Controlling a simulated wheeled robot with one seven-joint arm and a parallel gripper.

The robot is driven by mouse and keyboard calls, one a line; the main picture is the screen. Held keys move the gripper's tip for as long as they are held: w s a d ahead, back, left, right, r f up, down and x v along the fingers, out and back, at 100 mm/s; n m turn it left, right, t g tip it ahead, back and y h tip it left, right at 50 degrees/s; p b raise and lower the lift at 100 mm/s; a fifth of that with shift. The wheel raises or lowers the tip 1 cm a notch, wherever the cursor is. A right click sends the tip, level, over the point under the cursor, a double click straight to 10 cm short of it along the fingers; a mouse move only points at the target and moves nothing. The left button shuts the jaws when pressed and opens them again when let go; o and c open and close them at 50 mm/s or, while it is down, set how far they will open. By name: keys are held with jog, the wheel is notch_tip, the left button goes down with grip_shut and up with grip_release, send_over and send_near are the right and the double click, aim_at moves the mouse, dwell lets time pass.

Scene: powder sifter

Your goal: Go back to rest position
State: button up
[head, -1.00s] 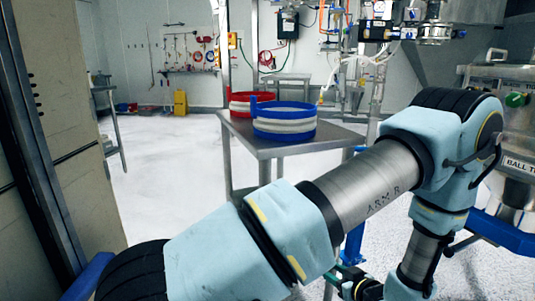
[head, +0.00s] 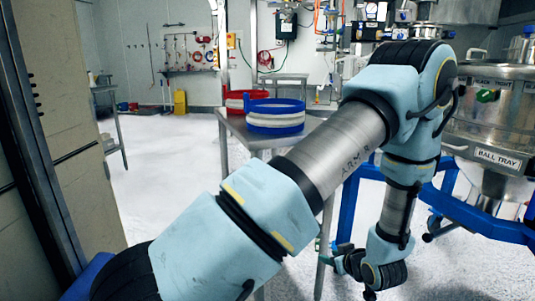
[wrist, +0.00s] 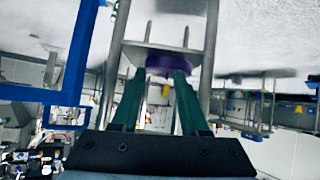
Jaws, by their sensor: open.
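My gripper (wrist: 158,76) shows in the wrist view as two green fingers standing apart. I see nothing held between them. A blue-rimmed sieve ring (head: 275,117) and a red one (head: 250,100) rest on the steel table (head: 236,128), apart from my gripper. In the wrist view, which looks upside down, a round purple-blue thing (wrist: 168,63) lies beyond the fingertips.
A steel vessel marked BALL TRAY (head: 490,130) stands on a blue frame (head: 480,222) close to my arm on the right. A cabinet or door edge (head: 35,150) is close on the left. The pale floor (head: 165,165) is clear at left centre.

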jog(key=w+a+r+m+g+h, duration=0.1)
jog(key=w+a+r+g+h, duration=0.1)
jog(key=w+r+g+h, duration=0.3)
jog(key=s+a+r+m+g+y, duration=0.1)
jog(key=s+a+r, duration=0.35)
jog(key=a, duration=0.35)
jog(key=s+a+r+m+g+p, duration=0.1)
jog(key=s+a+r+m+g, duration=0.1)
jog(key=s+a+r, duration=0.4)
jog(key=s+a+r+m+g+y, duration=0.1)
jog(key=s+a+r, duration=0.25)
jog(key=a, duration=0.55)
notch_tip(320, 180, up, 20)
jog(key=p, duration=1.9)
jog(key=shift+w+d+p, duration=0.2)
jog(key=shift+w+p, duration=0.2)
jog(key=shift+w, duration=0.05)
